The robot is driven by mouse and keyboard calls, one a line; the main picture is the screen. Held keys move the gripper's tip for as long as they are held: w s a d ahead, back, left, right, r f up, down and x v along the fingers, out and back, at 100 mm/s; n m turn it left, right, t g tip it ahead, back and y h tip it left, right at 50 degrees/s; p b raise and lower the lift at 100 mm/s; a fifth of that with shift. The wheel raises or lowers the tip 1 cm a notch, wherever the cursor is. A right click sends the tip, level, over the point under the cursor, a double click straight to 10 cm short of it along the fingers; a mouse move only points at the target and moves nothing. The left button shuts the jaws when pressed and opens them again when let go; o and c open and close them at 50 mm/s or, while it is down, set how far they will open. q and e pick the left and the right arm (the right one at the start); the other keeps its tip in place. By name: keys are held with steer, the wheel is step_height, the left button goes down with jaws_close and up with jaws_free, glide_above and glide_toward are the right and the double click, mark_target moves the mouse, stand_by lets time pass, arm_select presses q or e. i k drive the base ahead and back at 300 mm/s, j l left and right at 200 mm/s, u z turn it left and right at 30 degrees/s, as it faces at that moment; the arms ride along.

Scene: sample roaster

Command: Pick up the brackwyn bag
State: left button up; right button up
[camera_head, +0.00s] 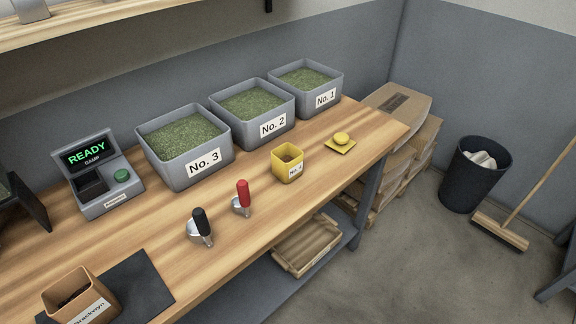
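The brackwyn bag (82,299) is a small brown open-topped bag with a white label at the lower left of the head view. It stands upright on a dark mat (139,285) near the bench's front edge, with dark contents visible inside. The frame's bottom edge cuts off its lower part. Neither of my grippers shows in this view.
The wooden bench (240,249) holds a grey machine (99,178) reading READY, several labelled grey bins (185,152), a black-handled scoop (200,227), a red-handled scoop (242,199) and a yellow cup (287,164). Open bench lies between mat and scoops.

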mark_target(79, 297)
steer(key=u, duration=1.65)
